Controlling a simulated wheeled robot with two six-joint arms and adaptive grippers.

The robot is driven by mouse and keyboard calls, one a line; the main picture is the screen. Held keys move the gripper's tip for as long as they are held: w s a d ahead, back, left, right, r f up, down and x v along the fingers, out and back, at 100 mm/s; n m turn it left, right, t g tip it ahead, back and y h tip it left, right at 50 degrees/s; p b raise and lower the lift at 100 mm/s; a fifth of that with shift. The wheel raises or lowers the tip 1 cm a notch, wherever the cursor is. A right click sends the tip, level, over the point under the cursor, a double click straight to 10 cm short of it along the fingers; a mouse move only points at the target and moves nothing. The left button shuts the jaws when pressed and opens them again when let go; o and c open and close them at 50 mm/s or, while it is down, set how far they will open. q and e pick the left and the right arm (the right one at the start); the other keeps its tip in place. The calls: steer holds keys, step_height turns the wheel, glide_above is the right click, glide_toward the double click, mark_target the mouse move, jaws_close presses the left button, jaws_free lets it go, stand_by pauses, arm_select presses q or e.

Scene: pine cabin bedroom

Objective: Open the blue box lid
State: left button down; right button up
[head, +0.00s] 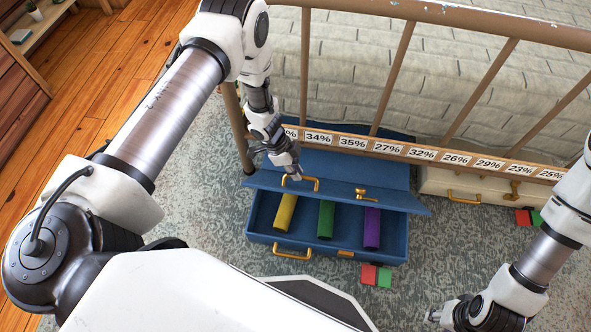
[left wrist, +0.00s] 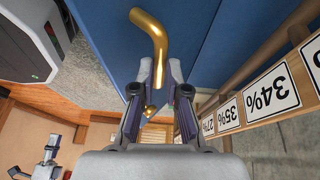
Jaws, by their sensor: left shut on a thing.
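The blue box (head: 325,247) sits on the carpet below the bed rail. Its lid (head: 345,170) is raised part way, and the inside shows at the front. My left gripper (head: 292,174) is shut on the gold lid handle (head: 312,184) at the lid's left part. In the left wrist view, the fingers (left wrist: 159,85) close around the curved gold handle (left wrist: 153,28) against the blue lid (left wrist: 220,35). My right gripper (head: 436,314) is low at the right, away from the box; its fingers are too small to judge.
Yellow (head: 285,213), green (head: 326,220) and purple (head: 371,229) cylinders lie in the box. The bed rail (head: 400,151) with percentage labels runs close over the lid's back. A cream box (head: 480,183) stands to the right. Red and green blocks (head: 376,276) lie in front.

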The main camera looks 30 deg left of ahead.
arm_select(q)
steer(key=shift+d, duration=0.1)
steer(key=c, duration=1.2)
jaws_free()
steer(key=shift+r, duration=0.1)
steer(key=v, duration=1.2)
